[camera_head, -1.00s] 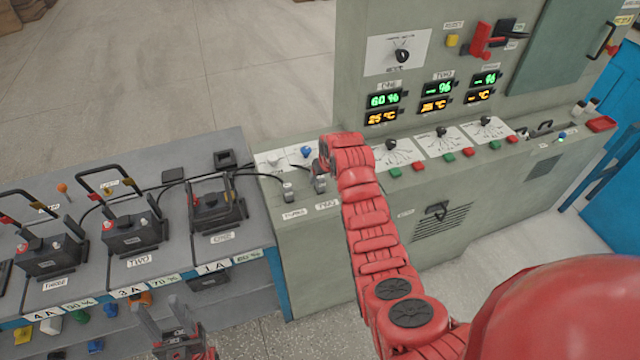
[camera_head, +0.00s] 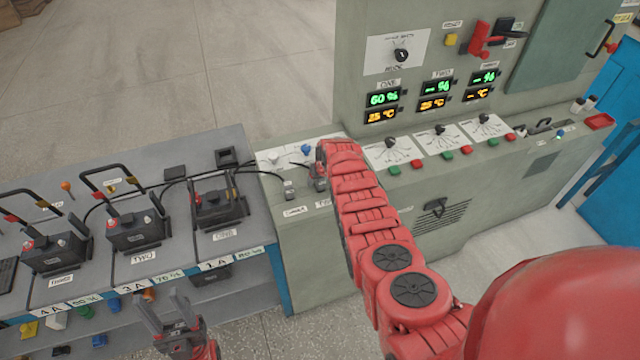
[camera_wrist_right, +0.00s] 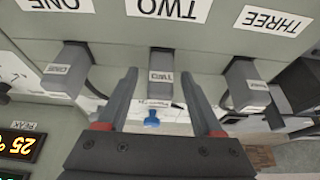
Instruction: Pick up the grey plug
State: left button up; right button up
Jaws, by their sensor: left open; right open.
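Three grey plugs sit in a row on the grey cabinet. In the right wrist view, seen upside down, they are plug ONE (camera_wrist_right: 66,72), plug TWO (camera_wrist_right: 160,66) and plug THREE (camera_wrist_right: 244,82). My right gripper (camera_wrist_right: 160,78) is open, with its fingers on either side of plug TWO and apart from it. In the head view my right gripper (camera_head: 319,174) is at the cabinet's left end and largely hides that plug; plug THREE (camera_head: 289,188) shows to its left. My left gripper (camera_head: 172,308) is open and empty, low in front of the battery bench.
Black cables run from the plugs to the batteries (camera_head: 217,206) on the bench at left. A blue knob (camera_head: 306,150) stands behind my right gripper and also shows in the wrist view (camera_wrist_right: 151,119). Dials and coloured buttons line the cabinet to the right.

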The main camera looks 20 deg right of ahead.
dwell(0.3)
grip_shut()
jog(key=shift+r, duration=0.1)
dwell(0.5)
